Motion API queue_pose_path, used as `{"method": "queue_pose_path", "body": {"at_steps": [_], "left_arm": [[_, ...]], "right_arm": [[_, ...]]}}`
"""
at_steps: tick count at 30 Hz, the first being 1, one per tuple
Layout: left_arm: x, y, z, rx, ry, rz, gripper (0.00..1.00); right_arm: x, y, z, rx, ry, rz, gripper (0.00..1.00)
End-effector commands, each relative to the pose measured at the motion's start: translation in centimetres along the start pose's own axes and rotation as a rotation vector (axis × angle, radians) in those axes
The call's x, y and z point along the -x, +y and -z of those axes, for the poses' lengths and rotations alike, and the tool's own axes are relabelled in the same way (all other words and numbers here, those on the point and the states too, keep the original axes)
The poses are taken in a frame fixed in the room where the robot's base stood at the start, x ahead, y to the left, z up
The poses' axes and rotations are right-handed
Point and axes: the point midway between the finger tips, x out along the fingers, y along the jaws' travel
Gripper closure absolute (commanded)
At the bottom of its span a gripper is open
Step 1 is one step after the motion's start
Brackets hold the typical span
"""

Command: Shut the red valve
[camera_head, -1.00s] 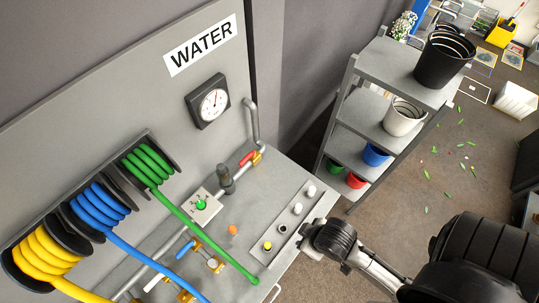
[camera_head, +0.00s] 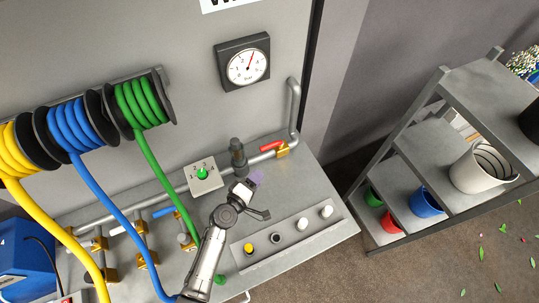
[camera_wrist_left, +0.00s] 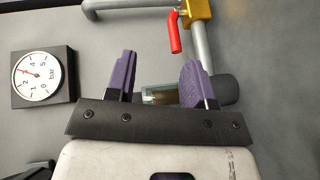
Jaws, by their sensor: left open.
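The red valve is a red lever (camera_head: 271,146) on a brass body (camera_head: 283,151), fitted on the grey pipe at the back right of the panel. The lever lies roughly along the pipe. In the left wrist view the red lever (camera_wrist_left: 174,33) hangs from the brass body (camera_wrist_left: 199,11) at the top, beyond the fingertips. My left gripper (camera_head: 256,178) is in front of and below the valve, apart from it. Its purple fingers (camera_wrist_left: 160,72) are open. A dark cylindrical fitting (camera_wrist_left: 225,90) shows behind the right finger. My right gripper is out of view.
The dark upright fitting (camera_head: 238,157) stands on the pipe just left of the valve. A gauge (camera_head: 242,62) is on the wall above. A knob strip (camera_head: 290,228) lies in front. Hose reels (camera_head: 143,102) hang at left; a shelf rack (camera_head: 420,160) stands at right.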

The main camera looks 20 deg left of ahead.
Motion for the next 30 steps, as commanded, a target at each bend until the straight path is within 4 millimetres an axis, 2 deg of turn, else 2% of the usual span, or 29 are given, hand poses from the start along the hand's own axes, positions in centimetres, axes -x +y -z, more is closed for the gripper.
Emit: {"method": "queue_pose_path", "body": {"at_steps": [1, 7, 14, 24, 30], "left_arm": [[-1.3, -1.6, 0.5, 0.080, 0.055, -0.014, 0.52], [-3.5, -3.9, 2.1, 0.285, 0.201, -0.039, 0.52], [-6.1, -4.2, 3.0, 0.328, 0.234, -0.043, 0.52], [-12.2, -4.4, 4.5, 0.323, 0.232, -0.043, 0.52], [-15.0, -4.4, 5.0, 0.323, 0.231, -0.042, 0.52]], "right_arm": [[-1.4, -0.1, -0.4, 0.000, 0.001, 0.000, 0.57], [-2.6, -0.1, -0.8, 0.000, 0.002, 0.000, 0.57], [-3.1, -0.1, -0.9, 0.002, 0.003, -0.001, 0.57], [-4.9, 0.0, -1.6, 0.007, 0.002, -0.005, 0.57], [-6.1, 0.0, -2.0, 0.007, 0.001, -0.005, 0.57]]}}
